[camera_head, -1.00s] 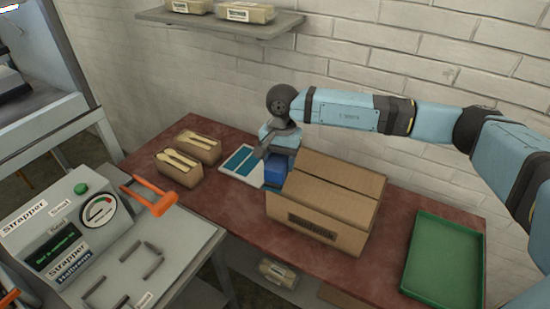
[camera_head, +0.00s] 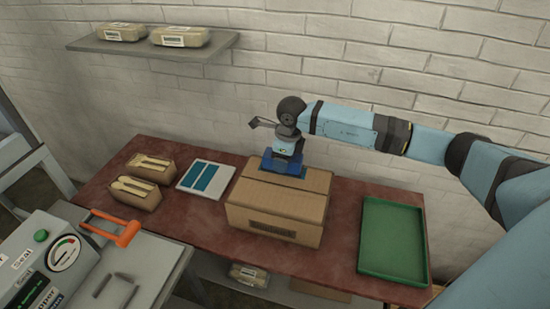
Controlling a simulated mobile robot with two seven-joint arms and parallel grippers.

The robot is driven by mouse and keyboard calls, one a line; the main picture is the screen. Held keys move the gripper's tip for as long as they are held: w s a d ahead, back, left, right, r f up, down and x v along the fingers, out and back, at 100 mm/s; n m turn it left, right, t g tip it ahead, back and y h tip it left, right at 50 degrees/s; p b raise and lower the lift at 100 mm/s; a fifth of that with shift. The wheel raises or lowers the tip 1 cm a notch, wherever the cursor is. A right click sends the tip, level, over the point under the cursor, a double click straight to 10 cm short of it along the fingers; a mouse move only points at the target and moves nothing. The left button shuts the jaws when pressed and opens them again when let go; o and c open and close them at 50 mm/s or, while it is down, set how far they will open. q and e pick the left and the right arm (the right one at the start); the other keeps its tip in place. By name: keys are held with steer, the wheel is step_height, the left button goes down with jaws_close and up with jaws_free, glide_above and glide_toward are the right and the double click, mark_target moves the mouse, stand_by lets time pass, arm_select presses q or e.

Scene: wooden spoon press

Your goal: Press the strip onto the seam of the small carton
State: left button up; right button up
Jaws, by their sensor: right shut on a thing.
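A closed brown carton (camera_head: 270,220) sits in the middle of the red-brown table, with a seam across its top. My right gripper (camera_head: 286,149) points down over the back of the carton's top, shut on a blue block (camera_head: 282,164). The block is at the back part of the top and looks to be touching it; the seam there is hidden under it. A white card (camera_head: 190,182) with teal strips (camera_head: 206,178) lies left of the carton. I cannot make out whether a strip lies under the block. My left gripper is out of view.
Two open boxes of wooden spoons (camera_head: 150,167) stand at the table's left. A green tray (camera_head: 392,240) lies at the right. A grey machine with an orange handle (camera_head: 118,232) is at front left. A shelf (camera_head: 150,45) hangs on the wall.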

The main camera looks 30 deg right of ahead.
steer(key=shift+f+b, duration=1.55)
steer(key=shift+f, duration=1.35)
steer(key=shift+f+b, duration=0.7)
steer(key=shift+f, duration=0.2)
steer(key=shift+r+p, duration=1.85)
steer(key=shift+r, duration=1.7)
